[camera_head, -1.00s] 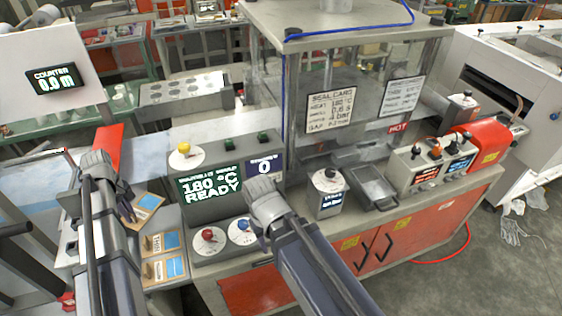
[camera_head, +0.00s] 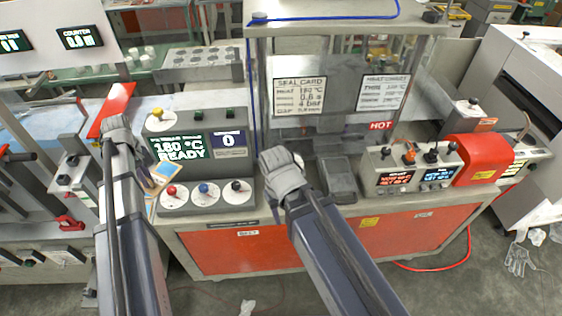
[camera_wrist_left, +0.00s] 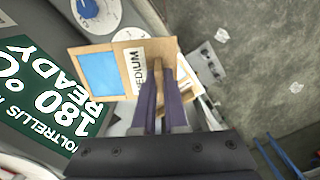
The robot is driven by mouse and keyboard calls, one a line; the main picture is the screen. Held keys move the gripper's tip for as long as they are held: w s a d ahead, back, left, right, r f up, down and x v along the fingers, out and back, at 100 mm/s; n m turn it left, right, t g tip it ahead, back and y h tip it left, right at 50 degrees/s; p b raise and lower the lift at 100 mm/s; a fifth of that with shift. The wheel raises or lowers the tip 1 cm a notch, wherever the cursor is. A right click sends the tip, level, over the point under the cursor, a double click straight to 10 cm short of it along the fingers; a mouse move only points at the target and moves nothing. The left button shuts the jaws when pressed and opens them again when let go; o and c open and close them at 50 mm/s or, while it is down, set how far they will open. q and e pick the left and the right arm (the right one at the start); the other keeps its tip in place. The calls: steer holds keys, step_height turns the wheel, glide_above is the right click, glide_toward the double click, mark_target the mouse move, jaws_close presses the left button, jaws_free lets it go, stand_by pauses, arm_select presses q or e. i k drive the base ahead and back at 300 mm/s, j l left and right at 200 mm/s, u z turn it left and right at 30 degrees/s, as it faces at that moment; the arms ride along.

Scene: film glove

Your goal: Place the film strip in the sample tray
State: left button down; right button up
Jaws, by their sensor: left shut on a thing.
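My left gripper (camera_wrist_left: 163,85) is shut on a tan card (camera_wrist_left: 128,57) with a blue window and the word MEDIUM, which appears to be the film strip. In the head view the card (camera_head: 165,169) shows beside the left fingers, near the control panel's left side. A shallow dark-grey tray (camera_head: 338,180), which looks like the sample tray, lies on the bench before the press, well right of the left gripper. My right gripper (camera_head: 283,172) is just left of the tray; its fingertips are hidden, so I cannot tell its opening.
The control panel (camera_head: 205,192), with several knobs, stands between the card and the tray. The press frame (camera_head: 262,95) with a HOT sign rises behind the tray. A box with levers (camera_head: 410,168) and a red unit (camera_head: 478,158) stand right of it.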

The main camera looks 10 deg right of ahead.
mark_target(340, 180)
steer(key=l, duration=0.5)
steer(key=k+l+u, duration=0.1)
steer(key=l, duration=0.85)
steer(key=k+l+u, duration=0.15)
steer(key=l, duration=0.3)
